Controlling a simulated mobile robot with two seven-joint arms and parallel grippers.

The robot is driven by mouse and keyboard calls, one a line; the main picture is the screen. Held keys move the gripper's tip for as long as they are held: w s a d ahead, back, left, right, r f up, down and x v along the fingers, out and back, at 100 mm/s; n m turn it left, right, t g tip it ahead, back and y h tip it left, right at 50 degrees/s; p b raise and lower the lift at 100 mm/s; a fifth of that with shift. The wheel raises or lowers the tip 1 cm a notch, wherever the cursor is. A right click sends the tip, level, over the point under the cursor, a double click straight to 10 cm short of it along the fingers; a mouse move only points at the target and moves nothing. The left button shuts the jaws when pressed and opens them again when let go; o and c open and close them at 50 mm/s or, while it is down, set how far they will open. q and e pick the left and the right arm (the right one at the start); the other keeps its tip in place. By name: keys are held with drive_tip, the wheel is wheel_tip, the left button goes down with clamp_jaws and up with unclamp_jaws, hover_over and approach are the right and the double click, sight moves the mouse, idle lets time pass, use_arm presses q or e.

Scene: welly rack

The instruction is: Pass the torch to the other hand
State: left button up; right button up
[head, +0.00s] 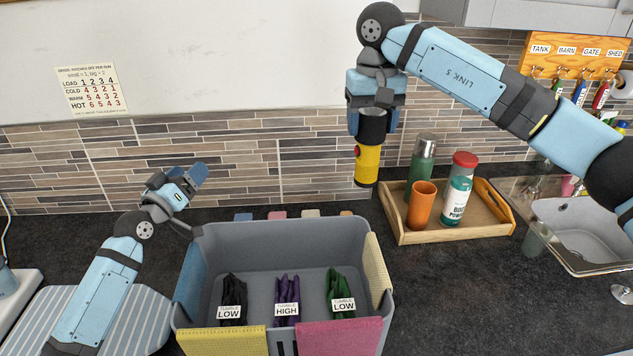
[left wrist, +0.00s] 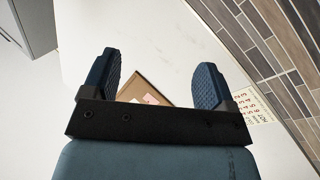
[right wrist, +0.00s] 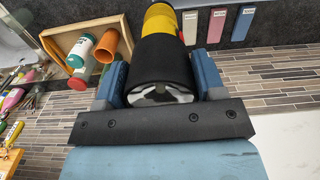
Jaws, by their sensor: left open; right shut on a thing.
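The torch (head: 367,160) has a yellow body with a red button and a black head. My right gripper (head: 374,122) is shut on its black head and holds it upright in the air, yellow end down, left of the wooden tray. In the right wrist view the torch's black head (right wrist: 160,65) sits between the two blue fingers, its lens end facing the camera. My left gripper (head: 196,176) is open and empty, well to the left of the torch and above the worktop. In the left wrist view nothing lies between its fingers (left wrist: 160,85).
A sink (head: 580,215) lies right.

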use_arm(q)
drive_tip(key=d+r+m+g+h, duration=0.1)
drive_tip(key=d+m+g+h, duration=0.2)
drive_tip(key=d, duration=0.8)
drive_tip(key=m+g+h, duration=0.6)
drive_tip(key=m+g, duration=0.1)
drive_tip(key=m, duration=0.2)
approach(360, 168)
drive_tip(key=x, duration=1.2)
drive_tip(key=shift+w+d+f, duration=0.15)
drive_tip(key=shift+w, duration=0.1)
drive_tip(key=c, duration=1)
drive_tip(key=shift+c, duration=0.2)
use_arm(e)
drive_tip(key=o, duration=1.3)
